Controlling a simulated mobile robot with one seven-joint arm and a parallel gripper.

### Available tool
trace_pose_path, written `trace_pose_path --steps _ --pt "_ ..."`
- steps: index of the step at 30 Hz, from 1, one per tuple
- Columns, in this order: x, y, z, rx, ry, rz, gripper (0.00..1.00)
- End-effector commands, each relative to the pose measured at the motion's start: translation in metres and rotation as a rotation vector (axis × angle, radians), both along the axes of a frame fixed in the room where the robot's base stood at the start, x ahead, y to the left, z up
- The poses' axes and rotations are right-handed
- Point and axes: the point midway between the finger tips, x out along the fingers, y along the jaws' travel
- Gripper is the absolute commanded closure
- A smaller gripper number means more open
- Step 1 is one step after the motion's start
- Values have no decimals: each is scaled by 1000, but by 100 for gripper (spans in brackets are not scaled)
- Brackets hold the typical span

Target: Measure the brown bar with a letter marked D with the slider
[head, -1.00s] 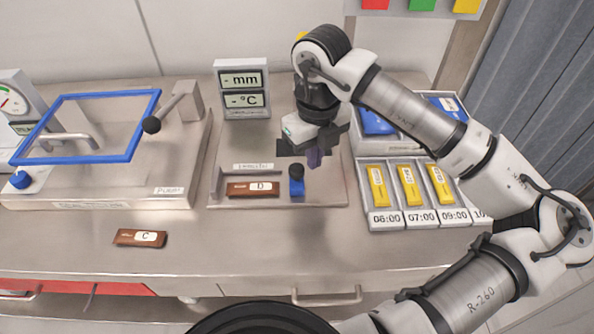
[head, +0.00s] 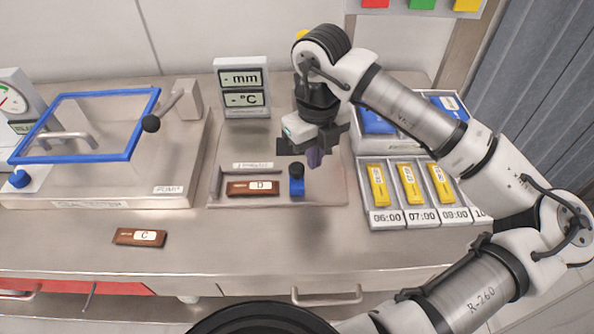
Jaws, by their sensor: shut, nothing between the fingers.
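The brown bar marked D (head: 252,188) lies flat in the channel of the metal measuring plate (head: 325,192), its letter facing up. The blue slider (head: 297,186) with a black knob (head: 296,170) stands at the right end of the bar. I cannot tell whether the slider touches the bar. My gripper (head: 315,157) is shut and empty, above the plate just up and right of the slider's knob, apart from it. The display (head: 242,88) behind the plate shows dashes beside mm and °C.
A brown bar marked C (head: 140,237) lies on the bare counter front left. A blue-framed lid (head: 85,158) with a black-knobbed lever (head: 151,123) stands left. Yellow items (head: 409,185) sit in time-labelled slots on the right. The front middle counter is clear.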

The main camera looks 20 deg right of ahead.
Motion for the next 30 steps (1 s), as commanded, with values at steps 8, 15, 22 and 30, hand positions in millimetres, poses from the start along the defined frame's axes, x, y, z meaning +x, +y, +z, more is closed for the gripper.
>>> trace_pose_path --steps 8,15,22,30 --pt "0 0 -10 -1 0 0 100" --pt "0 0 -17 -1 0 0 100" --pt "0 0 -24 0 0 0 100" --pt "0 0 -28 0 0 0 100"
